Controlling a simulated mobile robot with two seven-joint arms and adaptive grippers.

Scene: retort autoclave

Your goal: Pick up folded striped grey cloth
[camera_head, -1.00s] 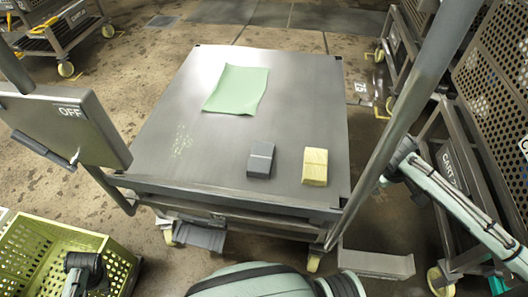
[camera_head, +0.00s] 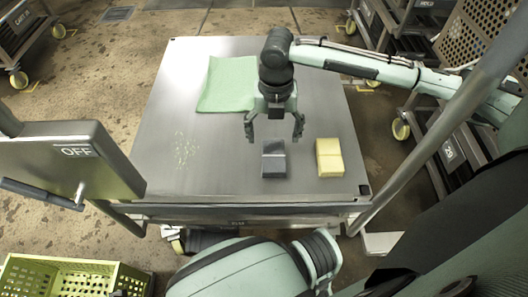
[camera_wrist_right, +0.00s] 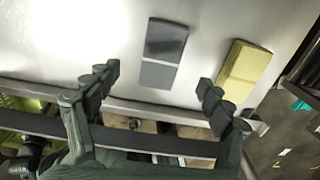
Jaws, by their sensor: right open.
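The folded grey cloth (camera_head: 273,162) lies near the front of the metal table, with a pale stripe across it. It also shows in the right wrist view (camera_wrist_right: 165,50), ahead of and between the fingers. My right gripper (camera_head: 275,135) is open and empty, above the table just behind the grey cloth in the head view. Its two fingers show apart in the right wrist view (camera_wrist_right: 155,82). Of my left gripper, only a small dark part (camera_wrist_right: 28,158) seems to show at the left edge of the wrist view; its jaws cannot be made out.
A folded yellow cloth (camera_head: 329,158) lies close to the right of the grey one. A flat green cloth (camera_head: 226,85) lies farther back on the table (camera_head: 165,140). A green crate (camera_head: 60,275) stands at lower left. An OFF panel (camera_head: 70,160) stands at left.

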